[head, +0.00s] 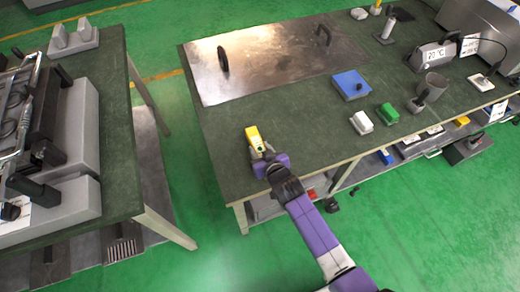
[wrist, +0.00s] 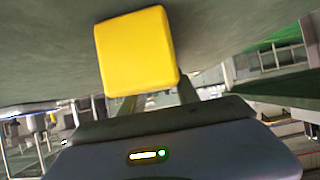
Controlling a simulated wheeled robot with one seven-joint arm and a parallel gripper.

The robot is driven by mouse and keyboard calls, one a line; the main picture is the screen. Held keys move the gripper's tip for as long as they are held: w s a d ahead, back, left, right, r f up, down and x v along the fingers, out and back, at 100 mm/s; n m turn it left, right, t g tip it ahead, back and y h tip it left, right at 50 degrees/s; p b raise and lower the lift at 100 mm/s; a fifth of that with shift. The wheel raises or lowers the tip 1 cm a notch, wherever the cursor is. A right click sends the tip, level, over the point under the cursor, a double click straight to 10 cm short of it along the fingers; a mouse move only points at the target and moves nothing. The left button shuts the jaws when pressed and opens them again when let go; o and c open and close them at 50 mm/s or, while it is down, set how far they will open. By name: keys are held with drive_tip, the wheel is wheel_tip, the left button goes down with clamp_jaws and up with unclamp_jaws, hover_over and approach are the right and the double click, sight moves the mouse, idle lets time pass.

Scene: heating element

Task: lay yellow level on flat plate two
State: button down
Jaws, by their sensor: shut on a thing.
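My gripper (head: 264,150) is shut on the yellow level (head: 253,135), near the front left part of the green-topped table. In the wrist view the yellow level (wrist: 137,52) is a rounded block held between the fingers, and its front hides most of the fingertips (wrist: 155,98). I cannot tell whether the level touches the tabletop. A shiny flat metal plate (head: 270,62) with two dark upright handles lies at the back left of the table, beyond my gripper. No number shows on the plate.
A second table with equipment (head: 120,160) is at the left. Bare tabletop lies between my gripper and the plate.

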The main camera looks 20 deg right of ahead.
drive_tip(key=shift+f, duration=0.15)
drive_tip(key=c, duration=0.9)
unclamp_jaws()
drive_tip(key=shift+r, duration=0.2)
drive_tip(key=p+v, duration=0.1)
drive_tip(key=v, duration=1.1)
